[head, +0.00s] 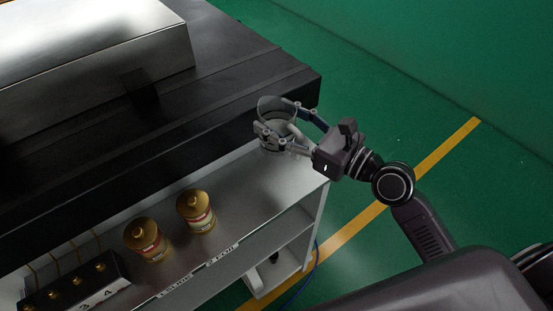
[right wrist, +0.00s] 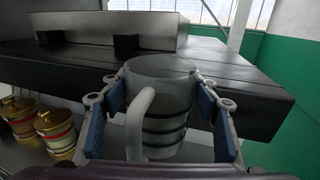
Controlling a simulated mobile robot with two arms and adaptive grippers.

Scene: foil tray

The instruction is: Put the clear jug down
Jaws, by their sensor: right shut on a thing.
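The clear jug (head: 274,107) is a see-through vessel with dark bands and a pale handle. My right gripper (head: 284,126) is shut on it, with a finger on either side. In the right wrist view the jug (right wrist: 165,98) stands upright between the blue-padded fingers of the gripper (right wrist: 160,115), its handle toward the camera. The jug is over the right end of the grey shelf (head: 255,190), beside the black bench edge. I cannot tell whether its base touches the shelf. My left gripper is not in view.
Two gold tins (head: 147,239) (head: 196,210) stand on the shelf, left of the jug. A black box with numbered labels (head: 75,285) is at the lower left. The black bench (head: 230,75) carries a metal block (head: 90,50). The shelf between the tins and the jug is bare.

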